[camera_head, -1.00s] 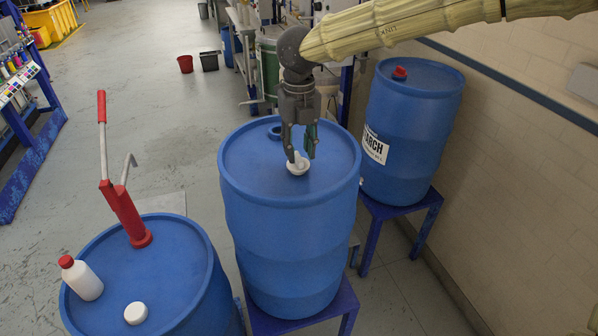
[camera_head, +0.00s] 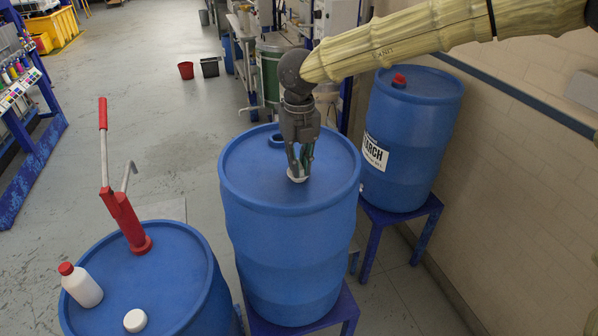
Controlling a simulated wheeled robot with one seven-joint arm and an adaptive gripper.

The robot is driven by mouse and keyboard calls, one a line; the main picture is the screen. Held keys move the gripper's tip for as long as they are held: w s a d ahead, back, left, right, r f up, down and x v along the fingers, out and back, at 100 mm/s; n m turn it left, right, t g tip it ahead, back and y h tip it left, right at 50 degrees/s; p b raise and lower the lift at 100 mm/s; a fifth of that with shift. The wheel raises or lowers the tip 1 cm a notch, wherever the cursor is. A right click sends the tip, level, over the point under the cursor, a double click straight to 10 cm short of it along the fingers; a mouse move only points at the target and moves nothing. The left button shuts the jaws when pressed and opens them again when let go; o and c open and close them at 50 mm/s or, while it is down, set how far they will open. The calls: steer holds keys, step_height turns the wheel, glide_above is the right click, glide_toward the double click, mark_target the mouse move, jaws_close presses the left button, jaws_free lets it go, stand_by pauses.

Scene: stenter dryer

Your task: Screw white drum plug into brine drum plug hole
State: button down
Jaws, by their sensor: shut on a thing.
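The white drum plug (camera_head: 297,177) is at the top of the middle blue drum (camera_head: 290,235), near the centre of its lid. My gripper (camera_head: 299,168) points down and is shut on the plug, with the fingers hiding much of it. I cannot tell whether the plug touches the lid or is just above it. The plug hole (camera_head: 277,139), with a raised blue rim, is at the far edge of the same lid, behind my gripper and apart from the plug. No brine label shows on this drum.
The left blue drum (camera_head: 190,262) carries a red hand pump (camera_head: 127,220), a white bottle with a red cap (camera_head: 81,285) and a white cap (camera_head: 135,320). A starch drum (camera_head: 425,115) with a red plug (camera_head: 399,81) stands at the right by the wall.

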steer(key=shift+r+p, duration=2.2)
steer(key=shift+r, duration=0.35)
steer(key=shift+f, duration=0.1)
